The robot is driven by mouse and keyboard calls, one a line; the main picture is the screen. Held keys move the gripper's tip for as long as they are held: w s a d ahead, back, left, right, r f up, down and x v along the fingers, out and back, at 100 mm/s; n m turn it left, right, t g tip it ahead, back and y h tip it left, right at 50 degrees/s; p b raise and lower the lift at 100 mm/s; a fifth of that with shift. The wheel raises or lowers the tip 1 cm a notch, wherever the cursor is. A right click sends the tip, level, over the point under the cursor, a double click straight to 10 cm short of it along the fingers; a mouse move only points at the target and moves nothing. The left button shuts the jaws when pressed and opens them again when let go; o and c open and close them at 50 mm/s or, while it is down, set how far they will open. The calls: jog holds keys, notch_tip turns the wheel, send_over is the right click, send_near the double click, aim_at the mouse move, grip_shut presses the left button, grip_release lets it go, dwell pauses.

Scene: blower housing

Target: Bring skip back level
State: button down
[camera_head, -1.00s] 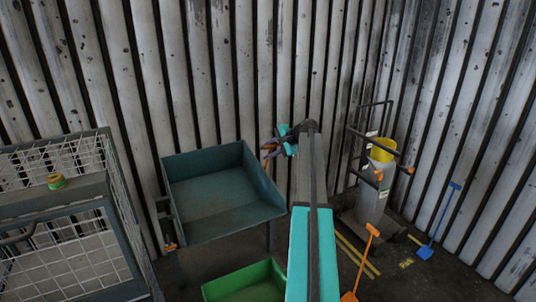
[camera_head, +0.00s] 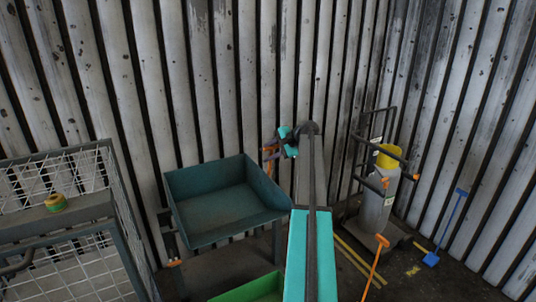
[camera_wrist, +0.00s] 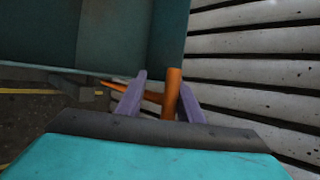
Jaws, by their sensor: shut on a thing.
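The skip (camera_head: 218,205) is an open dark teal tub on a stand, left of my arm in the head view. Its open top faces up and somewhat toward the camera; I cannot tell its exact tilt. In the wrist view its teal wall (camera_wrist: 115,35) fills the upper left. My gripper (camera_wrist: 160,98) has purple fingers on either side of an orange handle (camera_wrist: 173,92) beside the skip's wall, and is shut on it. In the head view my gripper (camera_head: 271,157) is at the skip's far right corner, with the orange handle partly hidden behind it.
A green tray (camera_head: 245,290) lies below the skip. A wire-mesh cart (camera_head: 115,220) with a roll of tape (camera_head: 55,202) stands left. A corrugated wall is close behind.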

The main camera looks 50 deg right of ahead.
jog(key=shift+s+d+f, duration=0.15)
jog(key=shift+d+f, duration=0.2)
jog(key=shift+d, duration=0.05)
jog(key=c, duration=1.7)
grip_release()
jog(key=shift+c, duration=0.2)
jog(key=shift+d+f, duration=0.1)
jog(key=shift+d, duration=0.05)
jog(key=b+v, duration=0.3)
jog(key=v, duration=1)
jog(key=shift+a+r, duration=0.35)
jog(key=shift+r, duration=0.2)
jog(key=shift+s, duration=0.2)
